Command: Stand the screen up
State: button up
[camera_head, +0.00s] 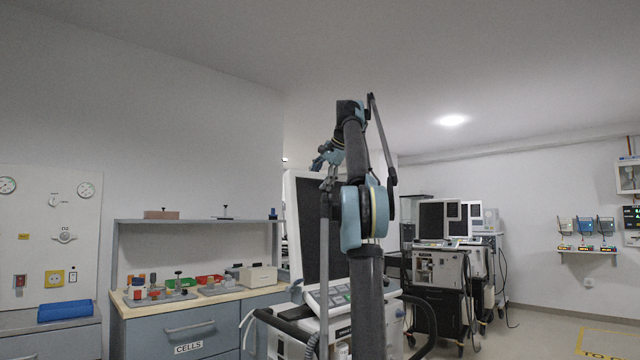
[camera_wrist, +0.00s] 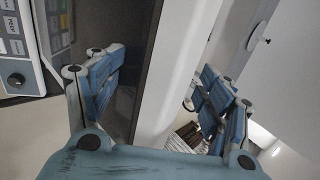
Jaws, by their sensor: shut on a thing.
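The screen (camera_head: 314,225), a dark panel in a white frame, stands close to upright with a slight lean on a ventilator cart in the middle of the head view. My arm hides its right part. My gripper (camera_head: 327,160) is at its top edge. In the wrist view the screen's white edge (camera_wrist: 178,65) runs between the two blue-padded fingers of my gripper (camera_wrist: 163,78). One finger is over the dark face and the other behind the frame. A control panel with buttons (camera_head: 330,295) sits below the screen; part of it shows in the wrist view (camera_wrist: 14,48).
A bench (camera_head: 205,305) with trays and small parts stands to the left, under a shelf (camera_head: 195,221). Other ventilator carts (camera_head: 440,275) with screens stand at the right. Floor is clear at the far right, near a yellow floor marking (camera_head: 605,341).

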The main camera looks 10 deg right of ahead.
jog(key=shift+d+r, duration=0.1)
dwell(0.4)
jog(key=shift+v, duration=0.9)
jog(key=shift+s+d+r, duration=0.25)
jog(key=shift+s+r, duration=0.05)
jog(key=shift+s, duration=0.1)
jog(key=s+d, duration=0.5)
jog(key=s, duration=0.5)
jog(key=shift+d, duration=0.4)
